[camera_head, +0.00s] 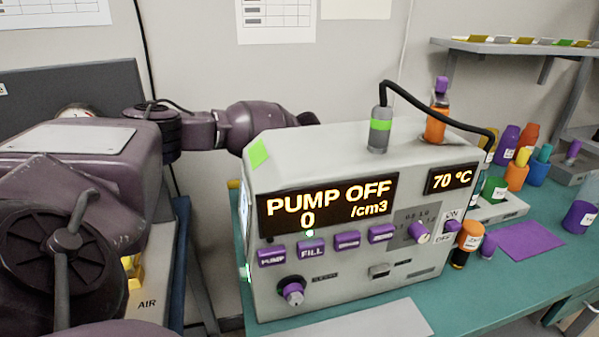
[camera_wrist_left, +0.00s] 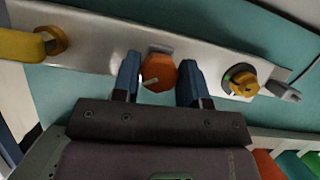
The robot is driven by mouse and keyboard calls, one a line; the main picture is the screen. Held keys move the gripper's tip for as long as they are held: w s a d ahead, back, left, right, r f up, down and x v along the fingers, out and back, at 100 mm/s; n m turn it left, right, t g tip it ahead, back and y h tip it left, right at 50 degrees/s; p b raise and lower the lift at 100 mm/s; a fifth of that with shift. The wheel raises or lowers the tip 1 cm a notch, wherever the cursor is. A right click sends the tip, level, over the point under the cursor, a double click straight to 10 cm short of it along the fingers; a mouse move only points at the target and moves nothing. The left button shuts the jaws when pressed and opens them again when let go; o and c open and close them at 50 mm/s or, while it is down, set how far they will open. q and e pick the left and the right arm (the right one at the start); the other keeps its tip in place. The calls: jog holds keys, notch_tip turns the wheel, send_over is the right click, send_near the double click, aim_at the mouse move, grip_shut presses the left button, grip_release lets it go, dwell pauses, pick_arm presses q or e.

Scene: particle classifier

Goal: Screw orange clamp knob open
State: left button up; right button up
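In the left wrist view the orange knob (camera_wrist_left: 158,73) sits on a pale metal bar (camera_wrist_left: 98,50), with a pale mark on its face. The two blue fingertips of my left gripper (camera_wrist_left: 159,76) stand apart, one on each side of the knob. The knob fills most of the gap; I cannot tell whether the fingers press on it. In the head view my left arm (camera_head: 262,124) reaches behind the grey pump machine (camera_head: 330,155), which hides my left gripper and the orange knob. My right gripper is in neither view.
A yellow knob (camera_wrist_left: 240,81) with a dark ring sits right of the orange one on the bar. A yellow handle (camera_wrist_left: 25,45) is at the left end. The machine reads "PUMP OFF". Several bottles stand right of it on the teal table (camera_head: 462,283).

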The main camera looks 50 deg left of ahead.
pick_arm(q)
jog(key=c, duration=0.4)
jog(key=shift+d+r+n+g+p, duration=0.15)
jog(key=shift+n+g+p, duration=0.25)
jog(key=shift+n+p, duration=0.45)
jog(key=shift+n+g, duration=0.4)
jog(key=shift+n, duration=0.75)
jog(key=shift+n+g+p, duration=0.4)
jog(key=shift+n+p, duration=0.1)
jog(key=shift+n, duration=0.5)
jog(key=shift+f+y, duration=0.2)
jog(key=shift+y, duration=0.1)
